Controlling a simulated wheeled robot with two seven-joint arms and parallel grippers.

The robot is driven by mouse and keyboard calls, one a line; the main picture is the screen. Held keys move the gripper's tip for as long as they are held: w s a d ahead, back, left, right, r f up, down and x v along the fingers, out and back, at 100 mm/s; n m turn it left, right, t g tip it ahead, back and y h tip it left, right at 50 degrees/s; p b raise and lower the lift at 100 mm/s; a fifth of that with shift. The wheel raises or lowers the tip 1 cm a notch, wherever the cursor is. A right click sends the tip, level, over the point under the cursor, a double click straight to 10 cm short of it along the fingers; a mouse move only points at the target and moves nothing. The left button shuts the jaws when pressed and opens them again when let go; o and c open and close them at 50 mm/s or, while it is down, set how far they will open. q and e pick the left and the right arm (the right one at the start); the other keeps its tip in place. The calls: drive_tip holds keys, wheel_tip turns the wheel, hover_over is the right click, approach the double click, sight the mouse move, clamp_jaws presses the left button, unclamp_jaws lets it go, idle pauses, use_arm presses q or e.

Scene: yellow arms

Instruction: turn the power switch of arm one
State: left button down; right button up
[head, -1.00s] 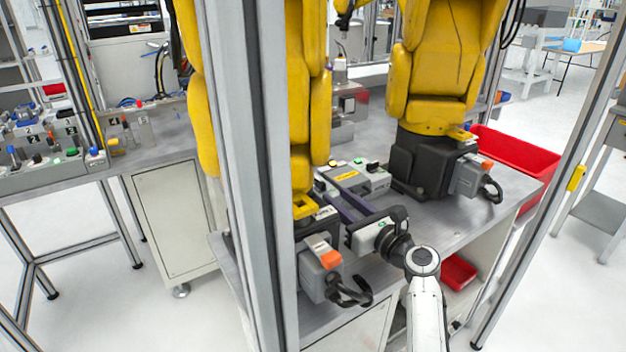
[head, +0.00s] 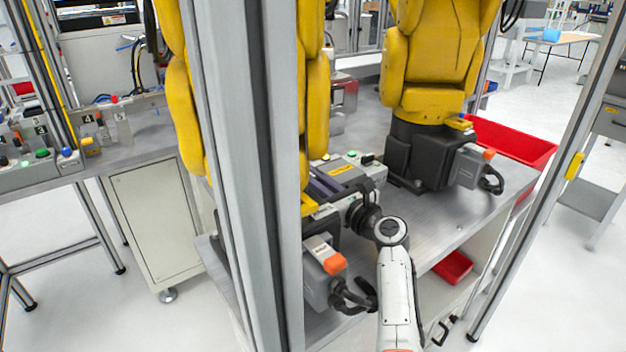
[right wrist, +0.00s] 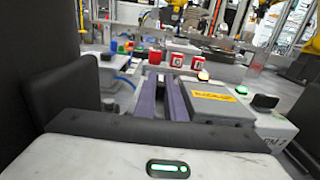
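A grey control box (head: 348,172) with a yellow label lies just beyond the fingers. I cannot make out arm one's switch. My left gripper is not in view.
A thick grey post (head: 245,180) stands left of my right arm and hides part of the near yellow arm (head: 314,120). The second yellow arm (head: 425,80) stands on a black base. A grey connector box (head: 325,272) with an orange cap is at the near table edge. A red bin (head: 510,140) is at right.

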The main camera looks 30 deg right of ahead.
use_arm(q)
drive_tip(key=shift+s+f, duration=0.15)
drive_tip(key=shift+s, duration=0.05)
use_arm(e)
clamp_jaws()
drive_tip(key=shift+r+m+h+p, duration=0.3)
drive_tip(key=shift+m+h+p, duration=0.2)
drive_tip(key=shift+h+p, duration=0.35)
drive_tip(key=shift+f+p, duration=0.1)
drive_tip(key=shift+p, duration=0.25)
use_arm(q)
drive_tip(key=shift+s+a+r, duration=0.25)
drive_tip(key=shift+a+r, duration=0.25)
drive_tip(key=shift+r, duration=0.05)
use_arm(e)
drive_tip(key=shift+f+m+h, duration=0.15)
drive_tip(key=shift+m+h, duration=0.15)
drive_tip(key=shift+h, duration=0.15)
drive_tip(key=o, duration=0.6)
unclamp_jaws()
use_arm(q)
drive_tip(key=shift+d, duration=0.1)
use_arm(e)
drive_tip(key=shift+o, duration=0.2)
